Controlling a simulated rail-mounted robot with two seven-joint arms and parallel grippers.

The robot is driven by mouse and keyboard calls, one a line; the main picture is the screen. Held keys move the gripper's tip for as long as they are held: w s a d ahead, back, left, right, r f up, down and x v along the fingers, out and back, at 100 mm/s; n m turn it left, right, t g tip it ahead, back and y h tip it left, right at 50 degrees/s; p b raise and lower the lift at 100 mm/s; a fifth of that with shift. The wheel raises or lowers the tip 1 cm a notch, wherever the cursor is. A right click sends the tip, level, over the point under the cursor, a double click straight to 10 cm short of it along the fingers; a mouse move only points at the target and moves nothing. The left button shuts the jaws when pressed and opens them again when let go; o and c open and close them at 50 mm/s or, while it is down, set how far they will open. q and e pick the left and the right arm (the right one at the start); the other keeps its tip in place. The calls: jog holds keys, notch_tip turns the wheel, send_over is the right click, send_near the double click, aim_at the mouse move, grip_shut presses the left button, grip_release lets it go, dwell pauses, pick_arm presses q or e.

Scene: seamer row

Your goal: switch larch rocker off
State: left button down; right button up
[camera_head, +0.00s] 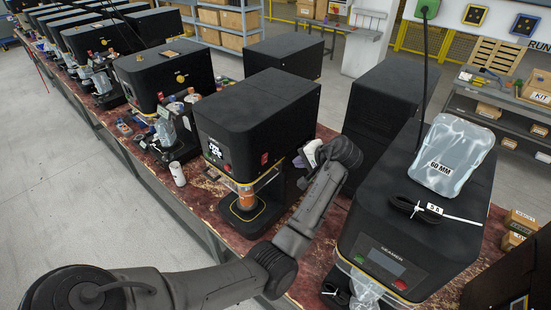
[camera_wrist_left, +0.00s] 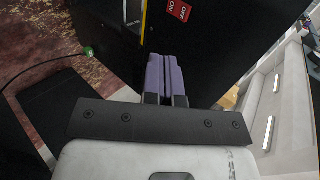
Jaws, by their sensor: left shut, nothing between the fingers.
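A red rocker switch (camera_head: 264,158) sits on the right side face of a black seamer (camera_head: 258,112) in the middle of the bench. In the left wrist view the red rocker (camera_wrist_left: 179,11) shows at the top with white "ON" lettering. I cannot read a larch name on the machine. My left gripper (camera_head: 300,160) is beside this side face, to the right of the rocker and apart from it. In the left wrist view its purple fingers (camera_wrist_left: 167,58) are shut together and empty, below the rocker in the picture. My right gripper is not in view.
Another black seamer (camera_head: 416,210) stands close on the right, with a clear bag (camera_head: 454,155) marked "60 MM" and a black strap on top. More seamers line the bench (camera_head: 203,206) to the left. A can (camera_head: 177,174) stands near the bench's front edge.

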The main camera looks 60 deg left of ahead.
pick_arm(q)
jog(key=p, duration=0.2)
send_near(266, 159)
notch_tip(266, 159, down, 4)
jog(key=a, duration=0.1)
jog(key=shift+s+a+f+p, duration=0.1)
jog(key=shift+s+a+p, duration=0.2)
jog(key=shift+a, duration=0.35)
jog(key=shift+s+a+r+p, duration=0.1)
jog(key=shift+s+a+p, duration=0.15)
jog(key=shift+a, duration=0.35)
jog(key=shift+s+a+f+p, duration=0.1)
jog(key=shift+s+a+p, duration=0.15)
jog(key=shift+a, duration=0.4)
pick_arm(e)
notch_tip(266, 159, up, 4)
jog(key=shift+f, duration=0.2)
